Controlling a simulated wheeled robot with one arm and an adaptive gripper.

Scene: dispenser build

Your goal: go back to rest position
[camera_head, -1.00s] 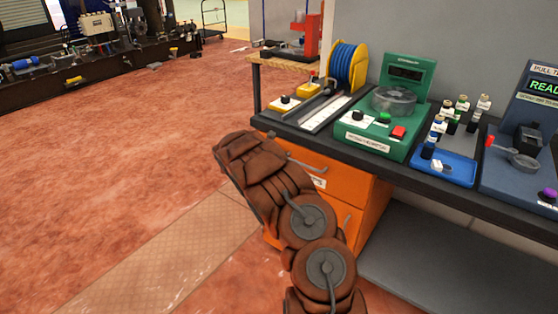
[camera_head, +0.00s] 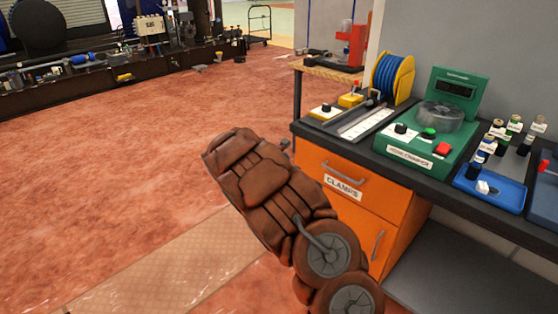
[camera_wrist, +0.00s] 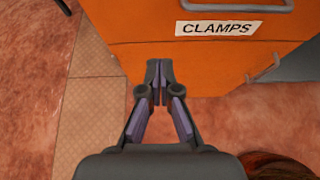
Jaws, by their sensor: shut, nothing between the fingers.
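My gripper (camera_wrist: 158,82) is shut and empty in the wrist view. Its fingertips meet in front of the orange drawer cabinet (camera_wrist: 185,62), below the drawer labelled "CLAMPS". I cannot tell whether the fingertips touch the cabinet. In the head view my brown arm reaches up and left beside the orange cabinet (camera_head: 345,165), and the gripper is hidden there behind the arm.
The dark bench (camera_head: 335,134) carries a blue cable reel (camera_head: 391,76), a green machine (camera_head: 432,130) and a blue tray (camera_head: 490,190) with several small bottles. Drawer handles stick out from the cabinet. Open reddish floor (camera_head: 110,165) lies to the left.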

